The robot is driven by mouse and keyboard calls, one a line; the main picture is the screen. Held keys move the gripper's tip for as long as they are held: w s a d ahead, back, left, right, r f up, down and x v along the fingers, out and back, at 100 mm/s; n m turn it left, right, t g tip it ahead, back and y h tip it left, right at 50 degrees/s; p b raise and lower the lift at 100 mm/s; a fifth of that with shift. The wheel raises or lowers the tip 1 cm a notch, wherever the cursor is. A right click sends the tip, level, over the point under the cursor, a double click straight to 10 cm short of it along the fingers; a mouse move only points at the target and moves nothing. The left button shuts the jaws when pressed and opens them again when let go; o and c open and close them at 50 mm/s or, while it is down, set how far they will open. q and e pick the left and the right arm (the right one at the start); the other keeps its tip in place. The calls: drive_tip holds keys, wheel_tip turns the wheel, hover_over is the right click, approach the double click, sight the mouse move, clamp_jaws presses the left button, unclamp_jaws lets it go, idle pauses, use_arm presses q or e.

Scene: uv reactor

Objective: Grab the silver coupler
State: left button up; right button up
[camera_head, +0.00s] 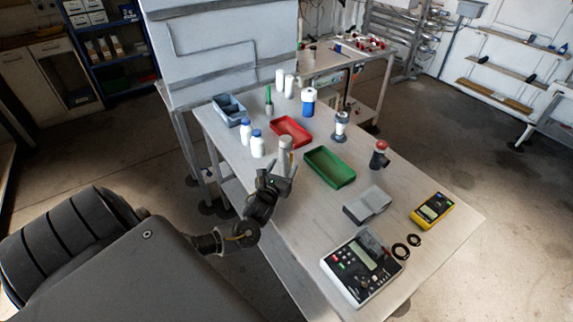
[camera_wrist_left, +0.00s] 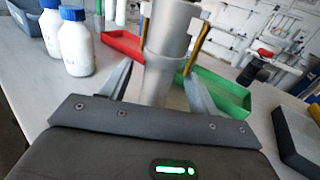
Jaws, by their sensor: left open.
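The silver coupler (camera_head: 286,158) is an upright grey metal cylinder on the workbench, between the white bottles and the green tray. In the left wrist view, the coupler (camera_wrist_left: 171,38) rises in the middle, between the two fingers, with its top cut off by the frame edge. My left gripper (camera_head: 279,177) is open at the coupler's near side, low down. Its fingers stand apart on either side of the coupler. The gripper body hides the coupler's base. I cannot tell whether a finger touches it. My right gripper is not in view.
White bottles with blue caps (camera_head: 257,144) stand close on the left. A red tray (camera_head: 291,131) lies behind and a green tray (camera_head: 330,167) to the right. A grey box (camera_head: 367,205), a meter device (camera_head: 363,266) and a yellow multimeter (camera_head: 433,209) lie nearer the front right.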

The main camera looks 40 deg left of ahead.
use_arm(q)
drive_tip(key=shift+w+a+r, duration=0.1)
drive_tip(key=shift+w+r, duration=0.1)
drive_tip(key=shift+w, duration=0.1)
drive_tip(key=p+x, duration=0.1)
drive_tip(key=x, duration=0.2)
drive_tip(key=shift+w, duration=0.35)
drive_tip(key=shift+w+a+f, duration=0.1)
drive_tip(key=shift+w+a, duration=0.1)
drive_tip(key=shift+w, duration=0.2)
drive_tip(key=shift+s, duration=0.1)
drive_tip(key=shift+c, duration=1)
drive_tip(key=c, duration=1.1)
